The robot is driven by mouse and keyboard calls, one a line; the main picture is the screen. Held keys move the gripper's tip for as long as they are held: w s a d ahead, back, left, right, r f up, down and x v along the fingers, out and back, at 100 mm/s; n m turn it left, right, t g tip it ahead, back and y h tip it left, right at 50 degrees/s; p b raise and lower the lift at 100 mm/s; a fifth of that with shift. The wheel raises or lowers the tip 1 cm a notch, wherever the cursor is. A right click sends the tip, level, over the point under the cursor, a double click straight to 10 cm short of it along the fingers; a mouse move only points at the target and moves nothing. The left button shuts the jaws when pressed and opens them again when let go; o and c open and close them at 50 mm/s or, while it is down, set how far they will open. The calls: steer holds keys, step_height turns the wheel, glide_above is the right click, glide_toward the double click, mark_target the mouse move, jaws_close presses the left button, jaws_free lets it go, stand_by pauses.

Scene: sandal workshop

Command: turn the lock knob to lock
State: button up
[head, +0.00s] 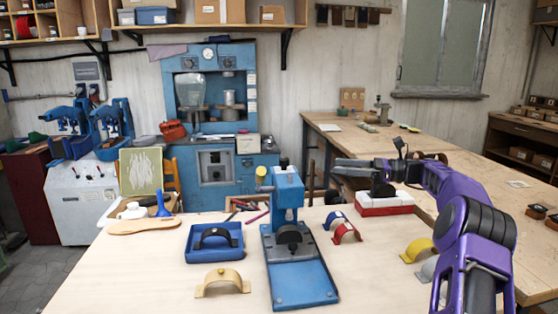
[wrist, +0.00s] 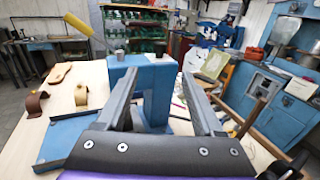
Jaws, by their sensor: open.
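The blue press (head: 287,195) stands upright on the workbench, its yellow lever grip (head: 262,172) at its left side. In the wrist view the blue press (wrist: 130,66) shows beyond and between the spread fingers (wrist: 158,80), and the yellow grip (wrist: 77,24) is at upper left.
A blue tray (head: 236,254) with a dark strap form lies left of the press. A tan strap piece (head: 222,280), red strap piece (head: 347,234) and yellow strap piece (head: 418,249) lie around it. A red-and-white box (head: 385,205) stands beneath my gripper.

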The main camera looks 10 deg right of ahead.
mark_target(284, 158)
steer(key=b+x, duration=0.1)
steer(key=x, duration=1.6)
jaws_close()
